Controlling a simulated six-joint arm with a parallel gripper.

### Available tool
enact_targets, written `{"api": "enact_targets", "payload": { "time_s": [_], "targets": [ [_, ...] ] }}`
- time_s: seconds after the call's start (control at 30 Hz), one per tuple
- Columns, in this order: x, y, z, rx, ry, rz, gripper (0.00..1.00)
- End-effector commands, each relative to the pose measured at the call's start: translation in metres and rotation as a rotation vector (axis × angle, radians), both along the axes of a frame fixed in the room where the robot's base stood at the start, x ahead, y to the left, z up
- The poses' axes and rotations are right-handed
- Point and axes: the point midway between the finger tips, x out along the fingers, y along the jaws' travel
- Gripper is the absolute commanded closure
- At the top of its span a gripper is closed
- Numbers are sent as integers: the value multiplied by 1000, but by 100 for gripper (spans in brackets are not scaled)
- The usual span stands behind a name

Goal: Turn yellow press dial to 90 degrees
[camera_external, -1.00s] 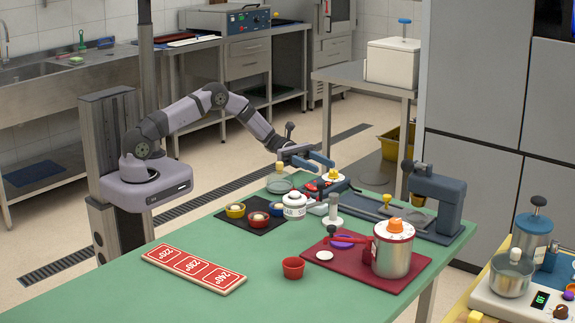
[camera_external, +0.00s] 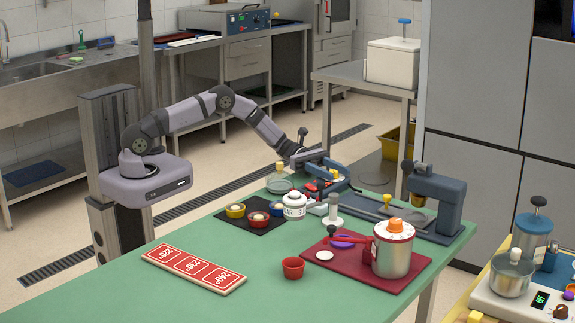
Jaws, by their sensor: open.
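The blue press (camera_external: 437,197) stands at the right back of the green table, its base reaching left toward my gripper. A small yellow knob (camera_external: 387,199) stands on that base. Another small yellow piece (camera_external: 334,173) shows at my gripper's fingers, partly hidden by them. I cannot tell which of these is the press dial, nor its angle. My gripper (camera_external: 328,168) is open, with blue fingers, low over the table's back edge, left of the press. I cannot tell whether it touches the yellow piece.
Close in front of my gripper are a white lidded jar (camera_external: 294,206), a red item (camera_external: 317,187) and a white-handled tool (camera_external: 333,212). Several small bowls stand on a black mat (camera_external: 242,225). A steel pot (camera_external: 392,255) stands on a red board (camera_external: 340,272).

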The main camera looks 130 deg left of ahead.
Motion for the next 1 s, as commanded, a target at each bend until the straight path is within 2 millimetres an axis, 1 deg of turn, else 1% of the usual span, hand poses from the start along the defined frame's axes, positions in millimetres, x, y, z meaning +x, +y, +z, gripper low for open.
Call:
{"api": "enact_targets", "payload": {
  "time_s": [0.03,0.07,0.1,0.17,0.2,0.47,0.67,1.0],
  "targets": [
    [0,0,0,0,0,0,63],
    [0,0,0,0,0,0,71],
    [0,0,0,0,0,0,80],
    [0,0,0,0,0,0,94],
    [0,0,0,0,0,0,97],
    [0,1,-3,2,-7,-33,96],
    [1,2,-5,5,-10,-128,96],
    [1,1,-1,3,-7,-244,97]
  ]
}}
